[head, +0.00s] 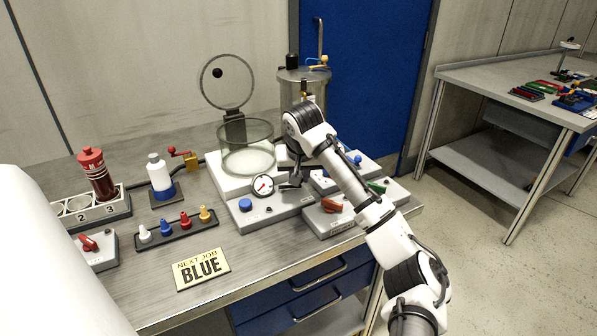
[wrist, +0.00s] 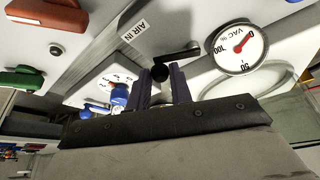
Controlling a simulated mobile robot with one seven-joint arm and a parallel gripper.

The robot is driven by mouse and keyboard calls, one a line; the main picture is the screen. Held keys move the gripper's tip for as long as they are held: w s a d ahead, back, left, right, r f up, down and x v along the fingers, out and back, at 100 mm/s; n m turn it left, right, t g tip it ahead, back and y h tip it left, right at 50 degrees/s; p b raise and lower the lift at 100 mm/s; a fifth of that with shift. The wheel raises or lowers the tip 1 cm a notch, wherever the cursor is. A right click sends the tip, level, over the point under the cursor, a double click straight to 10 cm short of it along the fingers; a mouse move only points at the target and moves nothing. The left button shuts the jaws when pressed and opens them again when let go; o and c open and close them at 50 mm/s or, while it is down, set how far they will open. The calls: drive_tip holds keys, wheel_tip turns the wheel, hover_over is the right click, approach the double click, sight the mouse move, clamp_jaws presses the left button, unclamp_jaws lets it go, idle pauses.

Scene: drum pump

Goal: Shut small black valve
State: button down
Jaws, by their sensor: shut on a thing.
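The small black valve (wrist: 182,53) shows in the wrist view as a black lever with a round hub, beside the "AIR IN" label. My gripper (wrist: 162,82) has its two dark fingers on either side of the round black part and is shut on it. The lever sticks out past the fingertips toward the gauge. In the head view my gripper (head: 292,176) is low over the grey gauge panel, right of the dial. There the arm and fingers hide most of the valve.
The vacuum gauge (head: 263,185) and a blue button (head: 245,205) are close on the left. A red-handled switch (head: 331,205) is in front on the right. The open glass chamber (head: 246,150) and the metal-lidded cylinder (head: 303,80) stand behind. A "NEXT JOB BLUE" sign (head: 202,269) lies at the front.

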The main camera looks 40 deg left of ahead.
drive_tip(key=shift+w+a+n+g+y+p, duration=0.15)
drive_tip(key=shift+w+a+n+g+p, duration=0.1)
drive_tip(key=shift+n+p, duration=0.45)
drive_tip(key=shift+w+a+n+g+y+p, duration=0.25)
drive_tip(key=shift+n+p, duration=0.3)
drive_tip(key=shift+n, duration=0.35)
drive_tip(key=shift+w+a+n+g+y+p, duration=0.1)
drive_tip(key=shift+w+a+n+g+p, duration=0.15)
drive_tip(key=shift+n+p, duration=0.45)
drive_tip(key=c, duration=1.3)
unclamp_jaws()
drive_tip(key=shift+o, duration=0.2)
drive_tip(key=b+v, duration=0.2)
drive_tip(key=v, duration=1.2)
drive_tip(key=shift+b, duration=0.4)
drive_tip(key=shift+w+a, duration=0.1)
